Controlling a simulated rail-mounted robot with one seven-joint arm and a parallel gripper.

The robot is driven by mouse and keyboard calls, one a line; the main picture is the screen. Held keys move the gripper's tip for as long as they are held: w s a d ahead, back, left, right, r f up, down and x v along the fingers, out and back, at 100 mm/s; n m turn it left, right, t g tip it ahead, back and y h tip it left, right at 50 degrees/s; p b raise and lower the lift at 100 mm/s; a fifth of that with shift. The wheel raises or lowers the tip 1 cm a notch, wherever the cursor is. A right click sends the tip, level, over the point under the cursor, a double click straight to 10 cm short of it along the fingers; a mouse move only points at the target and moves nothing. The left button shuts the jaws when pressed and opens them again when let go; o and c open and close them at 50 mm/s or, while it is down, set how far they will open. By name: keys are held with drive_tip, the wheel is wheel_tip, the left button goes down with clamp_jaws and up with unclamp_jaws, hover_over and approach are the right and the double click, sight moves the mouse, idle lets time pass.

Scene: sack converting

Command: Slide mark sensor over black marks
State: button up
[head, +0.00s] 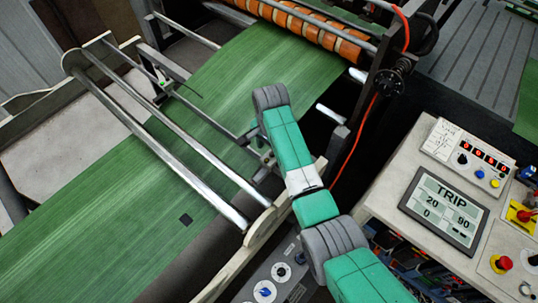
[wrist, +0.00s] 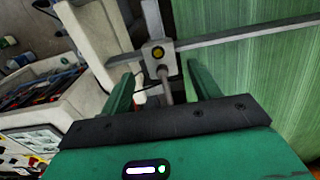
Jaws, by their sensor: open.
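The green woven web (head: 150,180) runs diagonally under the rollers, with one small black mark (head: 186,219) near its right-hand edge. The web (wrist: 285,90) lies right of the fingers. In the head view, my arm largely hides the block and fingers.
Two metal rollers (head: 165,140) cross above the web, and a pale side frame (head: 262,228) borders it near my arm. An orange cable (head: 358,140) hangs beside the orange-ringed roller (head: 300,25).

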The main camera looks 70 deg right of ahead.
sight(270, 157)
drive_tip(key=shift+f, duration=1.85)
